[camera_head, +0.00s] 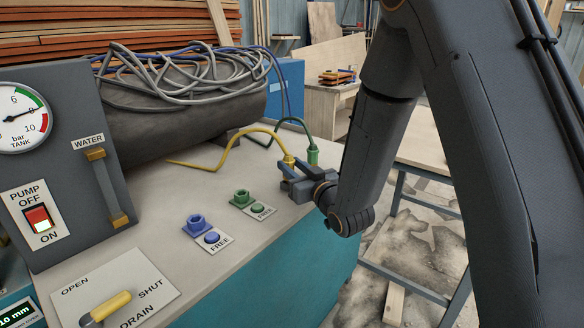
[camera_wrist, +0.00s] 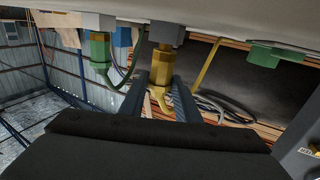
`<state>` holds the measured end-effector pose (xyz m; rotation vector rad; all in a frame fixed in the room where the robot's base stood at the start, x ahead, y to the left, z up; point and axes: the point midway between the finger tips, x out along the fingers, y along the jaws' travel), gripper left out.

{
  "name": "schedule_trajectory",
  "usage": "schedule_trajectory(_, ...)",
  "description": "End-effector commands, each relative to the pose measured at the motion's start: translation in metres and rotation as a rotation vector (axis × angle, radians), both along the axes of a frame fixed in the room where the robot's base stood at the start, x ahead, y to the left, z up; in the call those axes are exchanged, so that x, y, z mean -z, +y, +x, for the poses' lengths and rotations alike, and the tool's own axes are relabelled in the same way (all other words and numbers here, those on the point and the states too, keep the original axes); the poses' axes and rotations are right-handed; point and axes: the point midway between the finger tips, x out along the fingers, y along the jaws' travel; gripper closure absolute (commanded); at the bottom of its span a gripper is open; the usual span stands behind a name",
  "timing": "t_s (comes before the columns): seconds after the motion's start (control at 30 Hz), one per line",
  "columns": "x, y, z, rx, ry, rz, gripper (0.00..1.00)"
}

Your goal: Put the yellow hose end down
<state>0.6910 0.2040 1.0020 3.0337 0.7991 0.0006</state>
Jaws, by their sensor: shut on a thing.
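The yellow hose end (camera_head: 289,160) stands upright near the bench's back right edge, its yellow hose arching away to the left. My gripper (camera_head: 292,172) is shut on it from the front right. In the wrist view the yellow hose end (camera_wrist: 161,70) sits between my two fingers (camera_wrist: 162,92), with a grey stub on its bench side. That view shows the bench at the top. The stub reaches the bench top (camera_wrist: 225,25) or nearly so; I cannot tell if it touches.
The green hose end (camera_head: 313,156) stands upright close behind, also in the wrist view (camera_wrist: 99,48). A green socket (camera_head: 242,197) and blue socket (camera_head: 197,224) with FREE buttons lie in front. The bench top (camera_head: 165,200) is clear to the left. Coiled grey hose (camera_head: 190,75) lies on a dark tank.

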Motion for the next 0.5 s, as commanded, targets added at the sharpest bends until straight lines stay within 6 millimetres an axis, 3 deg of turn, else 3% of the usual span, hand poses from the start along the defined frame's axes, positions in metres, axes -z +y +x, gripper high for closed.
schedule_trajectory(0.47,0.0086,0.0,0.0003,0.0,-0.001,0.0,0.96)
schedule_trajectory(0.5,0.0083,0.0,0.0001,0.0,-0.001,0.0,0.66)
